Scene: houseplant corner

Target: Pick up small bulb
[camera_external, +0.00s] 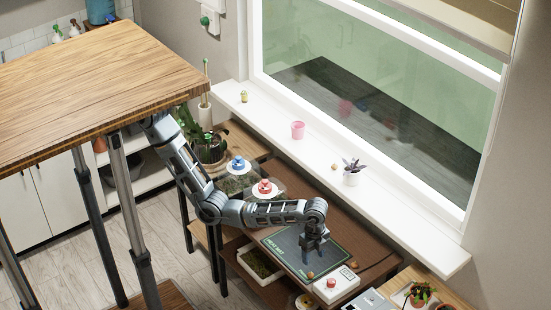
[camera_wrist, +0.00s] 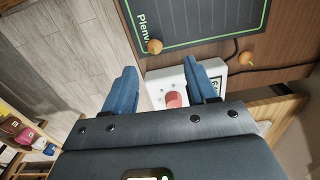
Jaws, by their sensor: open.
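A small round tan bulb (camera_external: 310,274) lies at the near edge of the dark mat with a green border (camera_external: 287,243). This bulb also shows in the wrist view (camera_wrist: 154,46), ahead of my fingertips and between their lines. A second similar bulb (camera_wrist: 246,58) lies on the brown table to the right, beside a dark cable; it shows in the external view (camera_external: 352,265). I cannot tell surely which is smaller. My gripper (camera_external: 313,258) points down over the mat, close to the first bulb. Its blue fingers (camera_wrist: 163,74) are apart, with nothing held.
A white box with a red button (camera_external: 334,284) sits near the table's front; its red button shows between my fingers (camera_wrist: 173,100). Two saucers with red and blue items (camera_external: 265,188) stand at the left. The windowsill holds a pink cup (camera_external: 298,130) and a potted plant (camera_external: 352,178).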

